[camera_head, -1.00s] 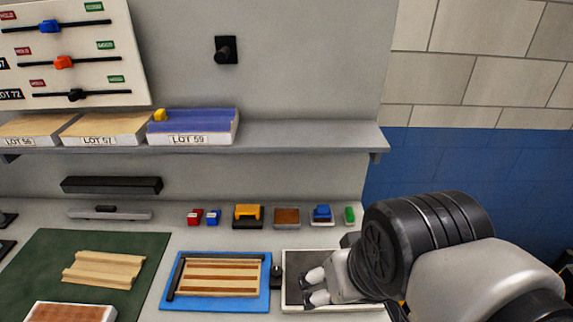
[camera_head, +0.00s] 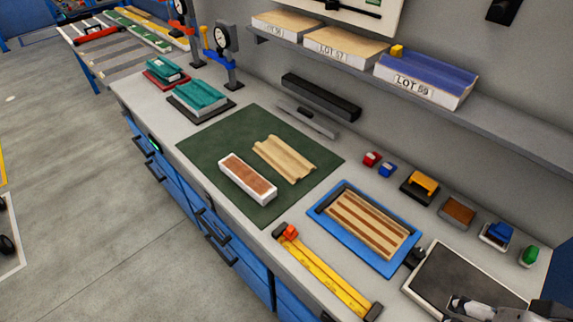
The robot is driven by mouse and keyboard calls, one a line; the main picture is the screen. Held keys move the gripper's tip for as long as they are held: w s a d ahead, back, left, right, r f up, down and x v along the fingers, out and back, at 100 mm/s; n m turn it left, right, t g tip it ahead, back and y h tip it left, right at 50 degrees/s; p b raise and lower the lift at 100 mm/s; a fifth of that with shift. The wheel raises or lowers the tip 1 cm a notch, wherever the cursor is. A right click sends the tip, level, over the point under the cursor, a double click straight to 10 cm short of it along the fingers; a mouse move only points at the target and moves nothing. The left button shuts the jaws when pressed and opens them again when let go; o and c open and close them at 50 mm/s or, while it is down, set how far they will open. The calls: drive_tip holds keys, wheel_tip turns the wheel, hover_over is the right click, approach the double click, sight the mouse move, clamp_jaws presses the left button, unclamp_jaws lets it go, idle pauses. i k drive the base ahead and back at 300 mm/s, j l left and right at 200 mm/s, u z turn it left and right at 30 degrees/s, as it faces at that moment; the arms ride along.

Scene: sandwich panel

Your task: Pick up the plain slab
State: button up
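No piece is marked as the plain slab, so I cannot tell which one it is. On the green mat (camera_head: 215,150) lie a pale wooden piece with lengthwise ridges (camera_head: 284,158) and a white-sided block with a brown top (camera_head: 247,178). They lie close together. A striped wooden panel (camera_head: 367,223) lies in a blue tray (camera_head: 322,207). My gripper (camera_head: 457,306) is at the bottom right, over the near part of a dark plate with a pale rim (camera_head: 455,278). Its fingers look apart and empty, partly cut off by the frame edge.
A yellow bar with orange and dark ends (camera_head: 325,274) lies along the bench front. Lot-labelled trays (camera_head: 428,80) stand on the shelf (camera_head: 500,115). Small coloured blocks (camera_head: 372,158) line the wall. Teal pieces (camera_head: 199,96) and dial gauges (camera_head: 227,42) stand at the far left.

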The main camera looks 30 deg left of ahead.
sight(261, 190)
drive_tip(key=u, duration=1.8)
drive_tip(key=i+j+z, duration=0.25)
drive_tip(key=i+j, duration=0.35)
drive_tip(key=i+j+z, duration=0.2)
drive_tip(key=i+j, duration=0.4)
drive_tip(key=j, duration=0.15)
